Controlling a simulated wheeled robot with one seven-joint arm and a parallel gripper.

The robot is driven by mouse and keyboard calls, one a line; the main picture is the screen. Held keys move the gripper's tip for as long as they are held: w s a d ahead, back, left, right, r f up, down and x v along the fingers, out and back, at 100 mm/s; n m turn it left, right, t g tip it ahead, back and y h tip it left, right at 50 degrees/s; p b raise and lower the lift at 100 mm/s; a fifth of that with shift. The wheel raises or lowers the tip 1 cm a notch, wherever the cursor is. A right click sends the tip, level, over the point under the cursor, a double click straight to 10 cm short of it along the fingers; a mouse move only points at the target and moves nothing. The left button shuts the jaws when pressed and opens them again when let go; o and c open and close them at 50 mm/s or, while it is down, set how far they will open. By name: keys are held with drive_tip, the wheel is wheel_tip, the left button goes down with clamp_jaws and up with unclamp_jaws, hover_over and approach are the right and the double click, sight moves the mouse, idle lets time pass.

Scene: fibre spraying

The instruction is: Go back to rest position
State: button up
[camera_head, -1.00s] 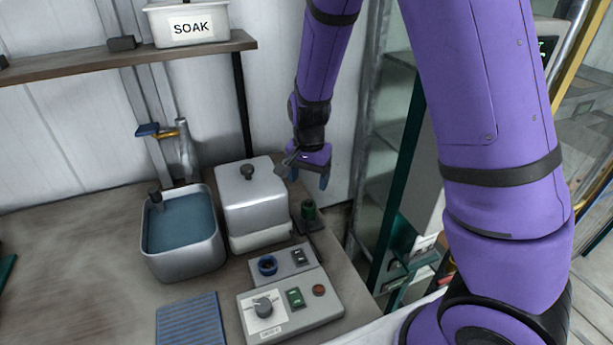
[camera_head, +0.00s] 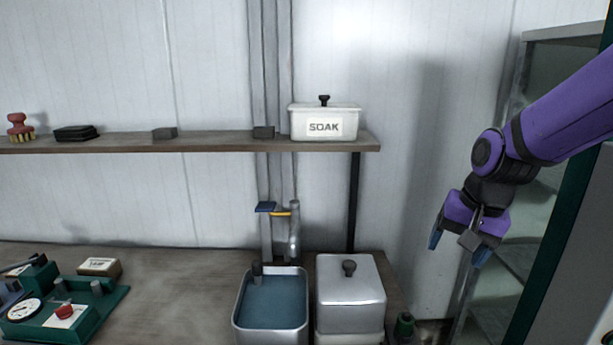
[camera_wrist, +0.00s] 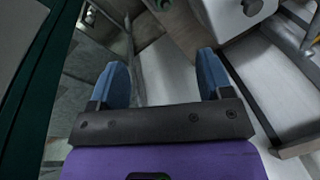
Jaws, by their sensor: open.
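My gripper (camera_head: 457,246) is at the right in the head view, in front of the white wall and beside the green-framed cabinet. Its two blue fingers are apart and point down. In the wrist view, my gripper (camera_wrist: 163,85) shows its blue fingertips spread, with nothing held between them. It is to the right of the lidded metal box (camera_head: 348,285) and the water basin (camera_head: 272,308), and touches neither.
A shelf (camera_head: 215,145) on the wall holds the white SOAK container (camera_head: 325,124), a red brush (camera_head: 19,127) and dark blocks. A green device (camera_head: 66,312) lies on the bench (camera_head: 180,290). The cabinet (camera_head: 550,240) stands close on my gripper's right.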

drive_tip(key=s+d+r+n+t, duration=0.1)
drive_tip(key=s+d+r+n, duration=0.1)
drive_tip(key=s+r, duration=0.3)
drive_tip(key=s+d+r+n+t+h, duration=0.1)
drive_tip(key=s+r, duration=0.4)
drive_tip(key=s, duration=0.6)
drive_tip(key=shift+s+d+r+n+t+h, duration=0.3)
drive_tip(key=shift+d+r+n+t, duration=0.25)
drive_tip(key=shift+n, duration=0.45)
